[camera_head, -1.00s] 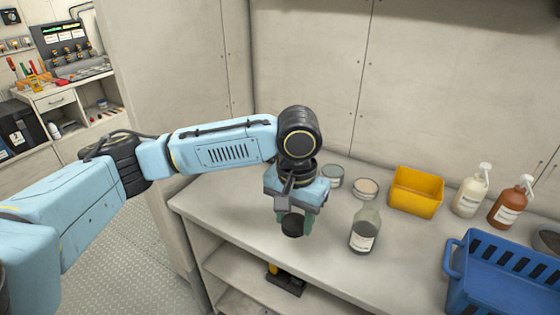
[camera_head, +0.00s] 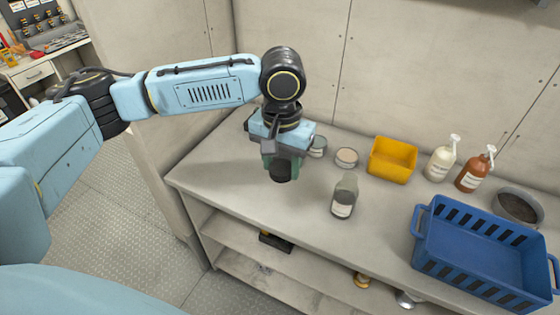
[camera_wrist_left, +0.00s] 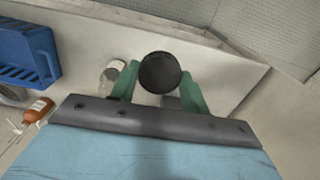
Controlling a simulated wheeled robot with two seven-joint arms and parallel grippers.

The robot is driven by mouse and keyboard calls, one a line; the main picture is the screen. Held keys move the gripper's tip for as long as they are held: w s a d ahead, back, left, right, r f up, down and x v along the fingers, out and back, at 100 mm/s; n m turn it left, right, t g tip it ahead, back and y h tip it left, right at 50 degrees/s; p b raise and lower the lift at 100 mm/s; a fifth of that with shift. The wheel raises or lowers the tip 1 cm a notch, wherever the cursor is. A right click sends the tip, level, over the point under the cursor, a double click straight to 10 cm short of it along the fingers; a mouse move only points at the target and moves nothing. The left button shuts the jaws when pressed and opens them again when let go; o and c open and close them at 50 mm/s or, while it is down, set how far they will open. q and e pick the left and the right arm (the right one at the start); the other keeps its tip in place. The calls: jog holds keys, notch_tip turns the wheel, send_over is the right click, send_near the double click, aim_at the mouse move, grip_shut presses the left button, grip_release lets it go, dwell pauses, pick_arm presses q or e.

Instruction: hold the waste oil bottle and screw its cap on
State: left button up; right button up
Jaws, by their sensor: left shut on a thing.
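The waste oil bottle (camera_head: 343,198), clear with dark contents and a white label, stands upright on the bench with no cap on its neck. It also shows in the left wrist view (camera_wrist_left: 112,72), left of the fingers. My left gripper (camera_head: 283,166) is shut on the round black cap (camera_head: 281,174), held above the bench to the left of the bottle and apart from it. In the left wrist view the cap (camera_wrist_left: 160,73) sits between the green fingertips. My right gripper is not in view.
Two small tins (camera_head: 346,157) and a yellow bin (camera_head: 392,160) stand behind the bottle. A white pump bottle (camera_head: 441,162), a brown pump bottle (camera_head: 474,171) and a grey bowl (camera_head: 519,205) are farther right. A blue crate (camera_head: 484,255) is at front right. The bench's left end is clear.

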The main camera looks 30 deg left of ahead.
pick_arm(q)
jog(key=w+d+f+n+b, duration=0.1)
jog(key=w+d, duration=0.2)
jog(key=w, duration=0.3)
jog(key=w+d+f+n, duration=0.1)
jog(key=w+d+n, duration=0.15)
jog(key=w, duration=0.25)
jog(key=n+b, duration=0.2)
jog(key=n, duration=0.1)
send_over(350, 178)
jog(key=shift+m, duration=0.25)
notch_tip(350, 178, down, 4)
jog(key=shift+f, duration=0.15)
notch_tip(350, 178, down, 5)
jog(key=b, duration=0.6)
jog(key=shift+f, duration=0.2)
jog(key=shift+r, duration=0.1)
